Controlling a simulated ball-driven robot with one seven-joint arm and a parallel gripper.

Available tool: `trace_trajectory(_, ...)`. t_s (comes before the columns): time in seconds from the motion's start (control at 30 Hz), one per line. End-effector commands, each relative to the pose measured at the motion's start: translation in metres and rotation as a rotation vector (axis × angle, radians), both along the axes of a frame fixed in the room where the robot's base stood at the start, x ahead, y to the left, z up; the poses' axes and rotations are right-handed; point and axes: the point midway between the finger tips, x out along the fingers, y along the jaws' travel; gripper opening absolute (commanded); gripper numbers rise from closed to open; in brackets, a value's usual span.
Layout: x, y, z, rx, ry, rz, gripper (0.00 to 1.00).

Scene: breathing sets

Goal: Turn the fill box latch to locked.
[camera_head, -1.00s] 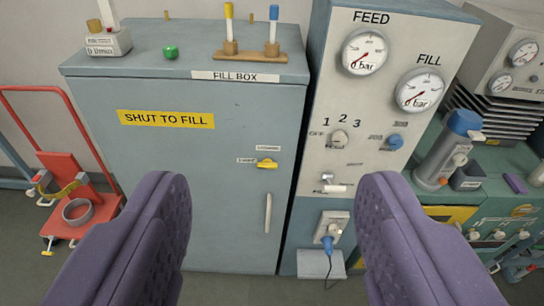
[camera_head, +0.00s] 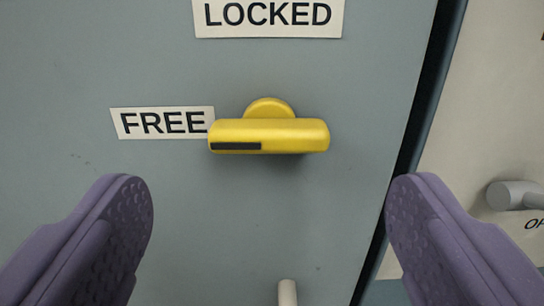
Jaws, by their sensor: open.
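The yellow latch (camera_head: 290,136) of the fill box sits on the grey-blue door (camera_head: 230,215). Its bar lies level, and the end with a black stripe points left at the FREE label (camera_head: 163,122). The LOCKED label (camera_head: 268,17) is above the latch. My gripper (camera_head: 270,195) is open, its two purple fingers wide apart, one on each side of the latch and lower in the picture. The fingers do not touch the latch, and nothing is between them in grip.
The door's pale handle (camera_head: 287,293) shows at the bottom edge below the latch. A dark gap (camera_head: 425,110) runs down the door's right side. Beyond it is a pale panel (camera_head: 480,120) with a grey knob (camera_head: 514,195) near the right finger.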

Motion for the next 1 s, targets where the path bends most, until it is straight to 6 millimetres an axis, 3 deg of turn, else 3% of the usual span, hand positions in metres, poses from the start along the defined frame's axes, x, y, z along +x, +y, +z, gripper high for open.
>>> trace_trajectory(0.3,0.051,0.000,-0.001,0.001,-0.001,0.000,0.89)
trace_trajectory(0.63,0.059,0.000,0.000,0.000,0.001,0.001,0.89)
trace_trajectory(0.67,0.059,0.000,0.000,0.000,0.001,0.001,0.87)
trace_trajectory(0.9,0.058,0.000,0.000,0.000,0.001,0.001,0.33)
trace_trajectory(1.0,0.058,0.000,0.000,0.002,0.001,0.001,0.33)
